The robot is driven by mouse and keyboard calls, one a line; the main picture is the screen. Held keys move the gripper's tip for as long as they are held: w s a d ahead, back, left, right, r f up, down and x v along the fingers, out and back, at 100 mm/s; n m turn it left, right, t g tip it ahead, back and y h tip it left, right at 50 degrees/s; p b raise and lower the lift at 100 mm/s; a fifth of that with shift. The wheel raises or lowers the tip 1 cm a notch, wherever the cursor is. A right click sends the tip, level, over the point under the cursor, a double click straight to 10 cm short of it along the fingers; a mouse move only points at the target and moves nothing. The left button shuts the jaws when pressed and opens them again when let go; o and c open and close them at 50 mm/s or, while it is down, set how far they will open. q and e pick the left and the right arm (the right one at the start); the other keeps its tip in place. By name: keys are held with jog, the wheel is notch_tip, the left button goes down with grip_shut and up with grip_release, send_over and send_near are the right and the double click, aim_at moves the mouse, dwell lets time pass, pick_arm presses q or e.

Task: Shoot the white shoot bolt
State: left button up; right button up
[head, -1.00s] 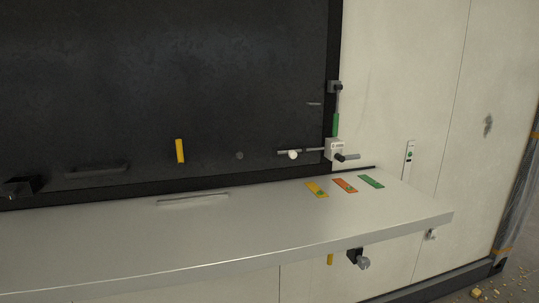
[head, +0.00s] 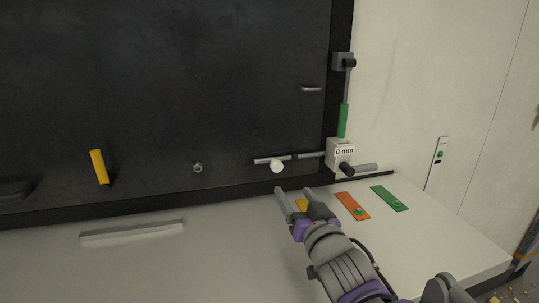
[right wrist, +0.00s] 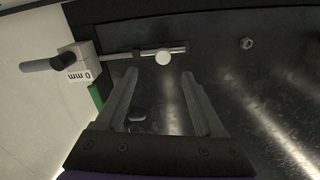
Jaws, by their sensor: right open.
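The white shoot bolt's round white knob (head: 277,166) sits on a grey rod low on the dark panel. My left gripper is not in view.
A green-handled upright rod (head: 343,120) rises above the block. A dark handle (head: 362,168) sticks out beside it. Orange (head: 353,205) and green (head: 389,198) plates lie on the light ledge (head: 440,240). A yellow handle (head: 100,167) is on the panel at left.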

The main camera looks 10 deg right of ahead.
aim_at(278, 168)
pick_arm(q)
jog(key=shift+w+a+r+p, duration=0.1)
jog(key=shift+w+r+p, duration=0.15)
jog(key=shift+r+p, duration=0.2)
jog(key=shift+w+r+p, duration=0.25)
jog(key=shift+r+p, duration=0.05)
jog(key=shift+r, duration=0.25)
pick_arm(e)
jog(key=w, duration=1.1)
jog(key=shift+w+a+r, duration=0.1)
jog(key=shift+a+r, duration=0.3)
jog(key=shift+c, duration=0.3)
grip_shut()
